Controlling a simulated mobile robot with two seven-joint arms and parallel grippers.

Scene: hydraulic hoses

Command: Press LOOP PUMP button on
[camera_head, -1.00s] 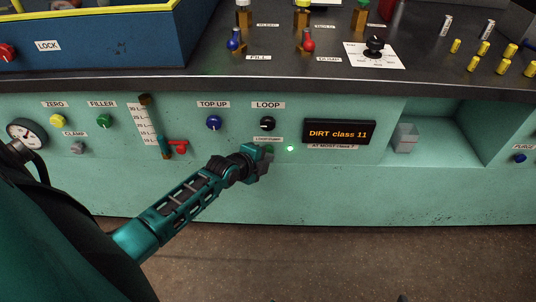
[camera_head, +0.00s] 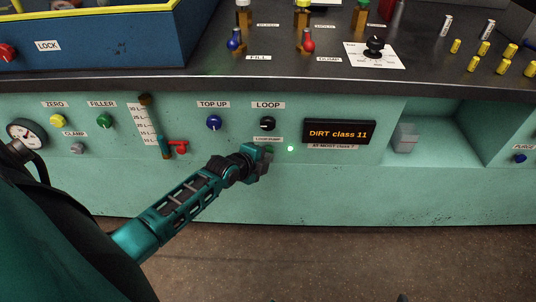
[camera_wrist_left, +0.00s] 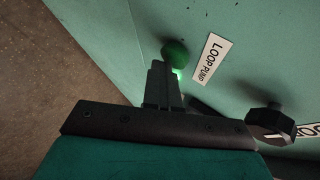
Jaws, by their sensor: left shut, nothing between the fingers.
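The LOOP PUMP button is a round green knob (camera_wrist_left: 175,52) in the left wrist view, beside its white LOOP PUMP label (camera_wrist_left: 213,60). In the head view the label (camera_head: 267,140) shows, and my gripper hides the button. My left gripper (camera_head: 262,158) is shut and empty at the front panel. In the wrist view its fingertips (camera_wrist_left: 163,68) are at the button's lower edge; I cannot tell whether they press it. A green lamp (camera_head: 290,148) glows right of the gripper, and a green glow shows by the fingertips. My right gripper is not in view.
The black LOOP knob (camera_head: 267,123) is just above the gripper, and the blue TOP UP knob (camera_head: 214,122) is to its left. A display (camera_head: 339,132) reads DIRT class 11. A red valve handle (camera_head: 178,148) sits further left. The panel below is bare.

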